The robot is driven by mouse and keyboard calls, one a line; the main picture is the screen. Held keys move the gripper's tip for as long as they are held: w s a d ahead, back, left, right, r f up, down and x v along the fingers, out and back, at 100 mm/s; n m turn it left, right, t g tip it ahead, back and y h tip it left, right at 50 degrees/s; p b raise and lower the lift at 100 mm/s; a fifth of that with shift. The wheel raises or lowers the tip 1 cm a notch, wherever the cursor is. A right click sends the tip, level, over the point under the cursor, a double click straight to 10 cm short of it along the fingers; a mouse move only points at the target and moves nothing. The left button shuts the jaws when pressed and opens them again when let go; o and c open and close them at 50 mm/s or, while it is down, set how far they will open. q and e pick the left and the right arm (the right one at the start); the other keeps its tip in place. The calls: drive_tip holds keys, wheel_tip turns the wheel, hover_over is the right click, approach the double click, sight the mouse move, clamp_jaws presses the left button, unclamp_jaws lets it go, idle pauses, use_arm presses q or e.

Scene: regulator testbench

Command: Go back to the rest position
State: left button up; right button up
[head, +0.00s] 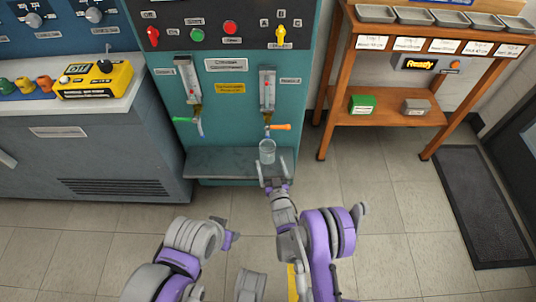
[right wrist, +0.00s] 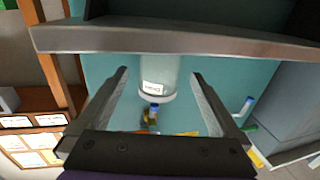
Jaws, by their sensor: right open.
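My right gripper (head: 272,170) is open at the ledge of the teal test bench (head: 228,110). A clear cup-like vessel (head: 267,151) stands on the ledge below the right orange-handled valve (head: 278,127), just ahead of the fingertips. In the right wrist view the open fingers (right wrist: 160,73) flank the labelled vessel (right wrist: 158,80) with gaps on both sides. Whether the tips reach past its near side is hard to tell. My left arm (head: 190,240) is folded low in the head view; its gripper does not show.
A grey cabinet (head: 90,150) with a yellow control box (head: 92,80) stands left. A wooden shelf (head: 375,112) with trays, a green box (head: 362,104) and a grey box (head: 415,107) stands right. A dark mat (head: 480,205) lies at the far right. Tiled floor before the bench is open.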

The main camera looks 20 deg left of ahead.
drive_tip(key=shift+v, duration=2.35)
